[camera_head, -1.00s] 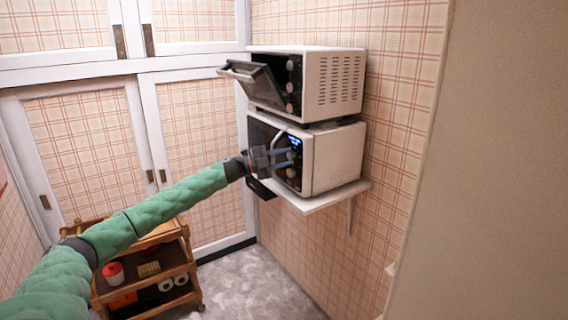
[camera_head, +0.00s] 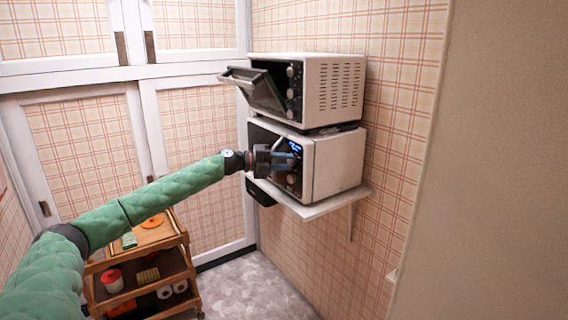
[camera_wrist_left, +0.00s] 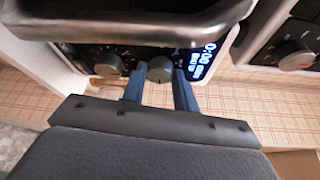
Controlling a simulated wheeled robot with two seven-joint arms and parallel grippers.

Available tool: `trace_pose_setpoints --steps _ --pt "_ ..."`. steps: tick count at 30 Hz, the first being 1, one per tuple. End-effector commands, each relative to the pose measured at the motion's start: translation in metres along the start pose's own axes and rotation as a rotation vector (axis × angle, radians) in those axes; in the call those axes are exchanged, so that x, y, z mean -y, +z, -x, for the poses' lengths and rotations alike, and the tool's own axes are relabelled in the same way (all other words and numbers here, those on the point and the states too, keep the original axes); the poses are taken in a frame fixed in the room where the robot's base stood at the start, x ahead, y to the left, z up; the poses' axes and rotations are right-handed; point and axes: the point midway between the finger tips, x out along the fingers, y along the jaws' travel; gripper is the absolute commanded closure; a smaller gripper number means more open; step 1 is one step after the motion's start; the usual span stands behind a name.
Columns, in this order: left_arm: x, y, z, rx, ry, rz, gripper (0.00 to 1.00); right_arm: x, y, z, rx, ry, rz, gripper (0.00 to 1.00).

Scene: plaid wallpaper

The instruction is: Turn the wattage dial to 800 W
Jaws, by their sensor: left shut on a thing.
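The microwave (camera_head: 338,162) is the lower white appliance on the wall shelf, with a dark front panel and a lit blue display (camera_head: 296,148). In the left wrist view the display (camera_wrist_left: 202,60) shows 0:00 above smaller characters that I cannot read surely. A round dial (camera_wrist_left: 159,69) sits beside the display, and a second knob (camera_wrist_left: 107,65) is farther from it. My left gripper (camera_head: 290,161) is at the panel, its blue fingers on either side of the dial nearest the display, shut on it. The fingers partly hide the panel in the head view. My right gripper is not in view.
A toaster oven (camera_head: 335,88) with its door (camera_head: 250,80) hanging open stands above the microwave. The microwave's door handle (camera_wrist_left: 130,30) is close to the gripper. A wooden cart (camera_head: 150,238) with goods stands lower left. The shelf (camera_head: 318,206) juts from the wall.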

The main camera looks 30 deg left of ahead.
Motion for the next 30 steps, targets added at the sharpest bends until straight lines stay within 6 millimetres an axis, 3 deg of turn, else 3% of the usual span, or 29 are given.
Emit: trace_pose_setpoints --steps 12,13,16,30 --pt "-0.0028 -0.0019 -0.0008 -0.004 0.006 -0.006 0.93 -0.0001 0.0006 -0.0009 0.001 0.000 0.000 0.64" --pt "-0.0028 -0.0019 -0.0008 -0.004 0.006 -0.006 0.69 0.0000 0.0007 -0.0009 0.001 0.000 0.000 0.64" --pt "-0.0025 -0.0016 -0.0007 -0.003 0.005 -0.006 0.49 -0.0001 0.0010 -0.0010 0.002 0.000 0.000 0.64" --pt "-0.0031 -0.0008 0.0075 0.000 0.005 -0.006 0.49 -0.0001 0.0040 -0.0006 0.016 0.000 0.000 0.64"
